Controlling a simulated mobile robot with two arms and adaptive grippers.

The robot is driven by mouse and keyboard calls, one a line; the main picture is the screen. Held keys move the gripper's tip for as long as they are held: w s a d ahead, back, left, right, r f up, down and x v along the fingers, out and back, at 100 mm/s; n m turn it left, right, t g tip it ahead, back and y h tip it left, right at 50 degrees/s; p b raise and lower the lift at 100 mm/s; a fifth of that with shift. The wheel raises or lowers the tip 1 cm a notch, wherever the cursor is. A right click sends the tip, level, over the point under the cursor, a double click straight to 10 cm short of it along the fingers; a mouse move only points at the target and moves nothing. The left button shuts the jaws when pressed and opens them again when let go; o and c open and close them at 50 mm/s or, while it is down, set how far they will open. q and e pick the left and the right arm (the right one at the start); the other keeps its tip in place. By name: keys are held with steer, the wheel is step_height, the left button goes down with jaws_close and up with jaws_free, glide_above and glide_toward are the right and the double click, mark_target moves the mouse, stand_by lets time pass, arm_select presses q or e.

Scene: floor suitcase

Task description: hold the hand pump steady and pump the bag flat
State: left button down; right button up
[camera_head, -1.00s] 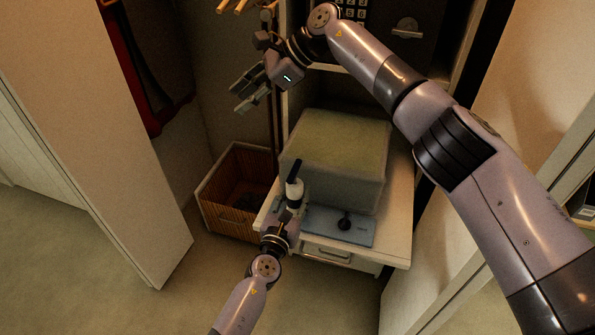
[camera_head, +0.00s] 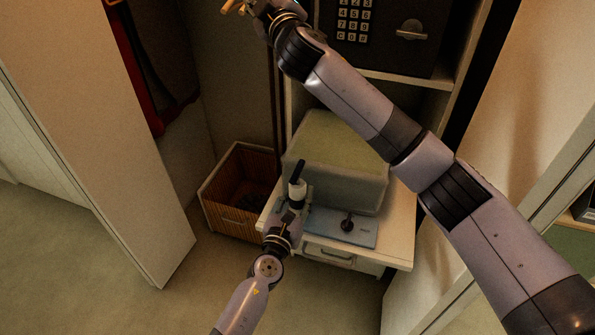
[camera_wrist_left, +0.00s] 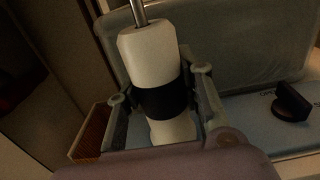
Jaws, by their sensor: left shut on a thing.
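The hand pump (camera_head: 297,190) has a white body and a black handle, and stands almost upright in front of the bag. My left gripper (camera_head: 294,205) is shut around its body. In the left wrist view the white pump (camera_wrist_left: 152,58) has a black band between the fingers, and a metal rod rises from its top. The bag (camera_head: 335,175) is a bulky grey-green block, still thick, on a low white cabinet. A blue panel with a black knob (camera_head: 347,222) lies at its front.
A wicker basket (camera_head: 238,205) stands left of the low white cabinet (camera_head: 402,225). A safe with a keypad (camera_head: 354,22) sits on the shelf above. Door panels flank both sides. The floor at the lower left is clear.

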step_height(320, 180, down, 6)
steer(key=s+d+m+g+h, duration=0.1)
steer(key=d+m+g+h, duration=0.15)
steer(key=m, duration=0.45)
steer(key=m+g+h, duration=0.4)
steer(key=m+g, duration=0.7)
glide_toward(297, 170)
steer(key=x, duration=1.1)
steer(key=shift+d+f, duration=0.1)
steer(key=shift+d, duration=0.05)
jaws_close()
